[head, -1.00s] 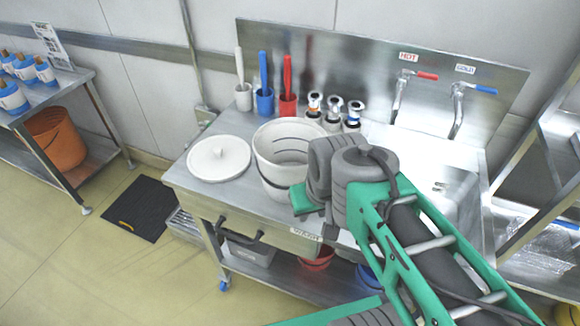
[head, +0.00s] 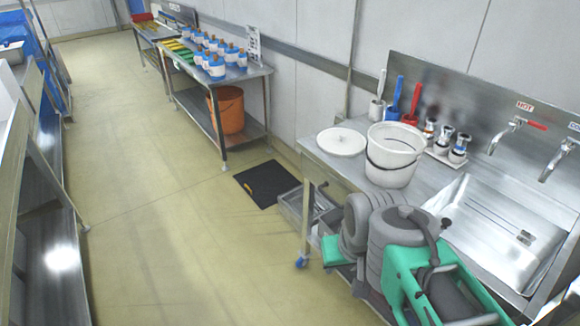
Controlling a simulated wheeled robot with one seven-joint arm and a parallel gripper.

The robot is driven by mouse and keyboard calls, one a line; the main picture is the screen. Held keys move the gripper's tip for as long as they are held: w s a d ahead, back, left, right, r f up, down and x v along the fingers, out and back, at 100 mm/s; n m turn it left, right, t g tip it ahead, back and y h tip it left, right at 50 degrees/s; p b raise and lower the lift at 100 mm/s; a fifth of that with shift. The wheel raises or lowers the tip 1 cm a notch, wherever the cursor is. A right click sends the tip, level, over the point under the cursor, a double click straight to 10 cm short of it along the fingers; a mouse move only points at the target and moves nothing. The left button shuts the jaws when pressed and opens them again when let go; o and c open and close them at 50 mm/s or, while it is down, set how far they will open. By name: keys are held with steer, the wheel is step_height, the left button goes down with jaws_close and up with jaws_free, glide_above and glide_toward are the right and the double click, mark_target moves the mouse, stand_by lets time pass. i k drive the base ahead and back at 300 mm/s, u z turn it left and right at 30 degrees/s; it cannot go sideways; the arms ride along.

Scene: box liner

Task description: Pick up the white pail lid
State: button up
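The white pail lid (head: 341,142) lies flat on the left end of the steel sink counter, with a small knob on top. The white pail (head: 394,155) stands just right of it, open at the top. My green and grey arm is in front of the counter at the lower right. The arm is below and right of the lid, well apart from it. My gripper's fingers are not visible; only arm links show.
Brushes in holders (head: 407,103) and several dispensers (head: 445,138) stand behind the pail. The sink basin (head: 500,235) is to the right. A black mat (head: 262,183) lies on the floor left of the counter. A shelf table (head: 222,85) stands further back. The middle floor is clear.

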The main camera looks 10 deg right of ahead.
mark_target(338, 143)
steer(key=u, duration=1.35)
steer(key=i, duration=2.05)
steer(key=z, duration=1.5)
steer(key=i, duration=0.7)
steer(key=z, duration=0.7)
